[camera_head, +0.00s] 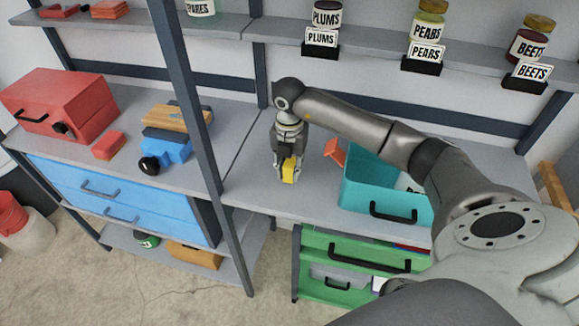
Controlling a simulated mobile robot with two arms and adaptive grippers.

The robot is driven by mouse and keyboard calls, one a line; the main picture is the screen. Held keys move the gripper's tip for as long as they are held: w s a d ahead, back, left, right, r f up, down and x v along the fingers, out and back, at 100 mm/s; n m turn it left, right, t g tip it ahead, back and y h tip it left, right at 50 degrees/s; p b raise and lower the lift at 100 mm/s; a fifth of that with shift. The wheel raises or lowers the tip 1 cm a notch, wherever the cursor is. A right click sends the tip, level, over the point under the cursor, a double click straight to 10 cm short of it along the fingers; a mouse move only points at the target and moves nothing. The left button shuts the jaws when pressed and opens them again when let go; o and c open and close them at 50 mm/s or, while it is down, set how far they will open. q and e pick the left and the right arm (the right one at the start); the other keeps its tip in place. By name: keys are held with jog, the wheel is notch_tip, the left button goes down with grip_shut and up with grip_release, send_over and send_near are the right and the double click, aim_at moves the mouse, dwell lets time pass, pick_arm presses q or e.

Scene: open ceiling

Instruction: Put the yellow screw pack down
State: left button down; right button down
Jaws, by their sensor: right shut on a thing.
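The yellow screw pack (289,173) is held between the fingers of my right gripper (287,166), which points down. The pack is just above or touching the grey workbench (262,195), left of the teal bin; I cannot tell whether it rests on the surface. The gripper's fingers hide part of the pack. My left gripper is not in view.
A teal bin (362,188) and an orange object (334,151) stand right of my gripper. A metal post (192,110) rises on the left. Jars line the shelf (379,60) above. A green drawer (345,243) lies below. The bench around the pack is clear.

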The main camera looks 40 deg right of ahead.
jog(key=shift+f, duration=0.7)
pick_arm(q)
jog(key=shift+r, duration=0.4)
pick_arm(e)
jog(key=shift+f, duration=0.25)
jog(key=c, duration=1.2)
grip_release()
jog(key=shift+r, duration=0.1)
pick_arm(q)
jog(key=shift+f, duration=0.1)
pick_arm(e)
jog(key=shift+o, duration=0.2)
jog(key=shift+r, duration=0.1)
